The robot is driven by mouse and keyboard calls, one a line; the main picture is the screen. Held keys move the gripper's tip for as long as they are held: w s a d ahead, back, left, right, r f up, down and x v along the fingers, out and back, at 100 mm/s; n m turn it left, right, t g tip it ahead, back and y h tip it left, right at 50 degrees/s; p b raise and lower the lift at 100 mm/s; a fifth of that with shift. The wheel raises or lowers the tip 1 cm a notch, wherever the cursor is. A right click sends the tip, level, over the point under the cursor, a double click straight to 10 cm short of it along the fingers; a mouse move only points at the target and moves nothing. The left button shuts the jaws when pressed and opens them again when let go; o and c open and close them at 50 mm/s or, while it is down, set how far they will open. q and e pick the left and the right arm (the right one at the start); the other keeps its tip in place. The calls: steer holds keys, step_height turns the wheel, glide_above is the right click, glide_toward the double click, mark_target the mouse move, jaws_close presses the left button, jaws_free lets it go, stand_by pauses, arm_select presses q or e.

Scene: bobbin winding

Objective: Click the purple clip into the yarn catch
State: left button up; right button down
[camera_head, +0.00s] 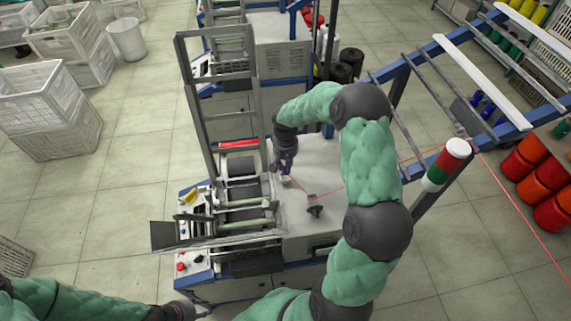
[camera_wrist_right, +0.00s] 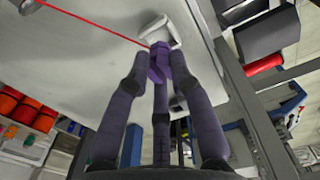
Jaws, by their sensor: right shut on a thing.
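My right gripper (camera_head: 284,168) reaches down to the white machine top in the head view. In the right wrist view its fingers (camera_wrist_right: 160,64) are closed around the small purple clip (camera_wrist_right: 159,71), which shows between the fingertips. A white block-like part (camera_wrist_right: 157,34), seemingly the yarn catch, sits just beyond the fingertips; it also shows below the gripper in the head view (camera_head: 286,182). The clip is very close to it; I cannot tell whether they touch. My left gripper (camera_head: 198,307) is at the bottom edge, partly cut off, its jaw state unclear.
A red yarn (camera_wrist_right: 95,22) runs across the machine top to the white part. A dark conical guide (camera_head: 315,209) stands to its right. The winding frame and rollers (camera_head: 244,190) are close on the left. A red-green-white signal lamp (camera_head: 446,165) stands on the right.

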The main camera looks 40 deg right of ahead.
steer(key=shift+f+b, duration=1.3)
steer(key=shift+f, duration=0.4)
steer(key=c, duration=1)
jaws_free()
step_height(320, 180, up, 12)
steer(key=shift+r, duration=0.1)
